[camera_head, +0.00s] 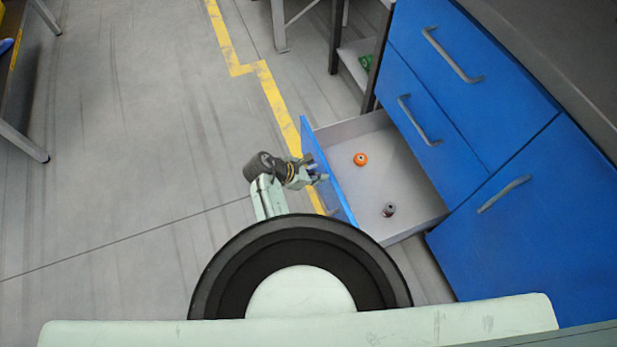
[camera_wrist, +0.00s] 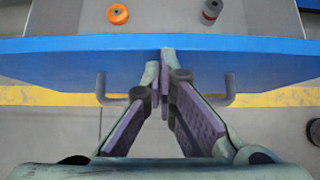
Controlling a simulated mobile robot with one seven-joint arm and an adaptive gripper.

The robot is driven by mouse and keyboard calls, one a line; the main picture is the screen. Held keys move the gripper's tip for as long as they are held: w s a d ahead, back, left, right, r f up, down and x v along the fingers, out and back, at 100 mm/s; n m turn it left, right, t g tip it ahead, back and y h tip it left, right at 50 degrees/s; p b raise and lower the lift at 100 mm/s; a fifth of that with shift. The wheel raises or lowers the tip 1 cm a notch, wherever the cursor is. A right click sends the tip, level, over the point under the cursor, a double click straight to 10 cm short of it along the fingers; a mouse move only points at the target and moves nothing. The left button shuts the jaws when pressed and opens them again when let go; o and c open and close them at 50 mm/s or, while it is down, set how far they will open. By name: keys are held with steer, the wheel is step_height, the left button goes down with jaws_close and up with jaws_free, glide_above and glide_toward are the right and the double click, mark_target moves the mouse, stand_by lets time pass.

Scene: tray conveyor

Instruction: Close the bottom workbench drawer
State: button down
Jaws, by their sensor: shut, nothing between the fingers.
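The bottom workbench drawer (camera_head: 345,131) is pulled out, with its blue front facing left toward my arm. Its grey inside holds an orange round part (camera_head: 361,159) and a small dark part (camera_head: 389,210). My gripper (camera_head: 322,170) is shut and empty at the outer side of the drawer front. In the wrist view the closed fingertips (camera_wrist: 163,75) are at the blue front (camera_wrist: 80,62), between the two ends of its grey handle (camera_wrist: 104,92). I cannot tell whether they touch it. The orange part (camera_wrist: 118,14) and dark part (camera_wrist: 212,10) also show there.
The blue workbench (camera_head: 545,220) stands at the right, with two upper drawers and a door flush with its face. A dark shelf frame (camera_head: 340,40) is at the back. Open floor (camera_head: 120,150) with a yellow line (camera_head: 275,100) lies left of the drawer.

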steer(key=w+d+p, duration=0.1)
steer(key=w+d, duration=0.3)
steer(key=d, duration=0.8)
steer(key=w+d+p, duration=0.1)
steer(key=w+d, duration=0.2)
steer(key=d, duration=0.8)
steer(key=shift+w+d, duration=0.35)
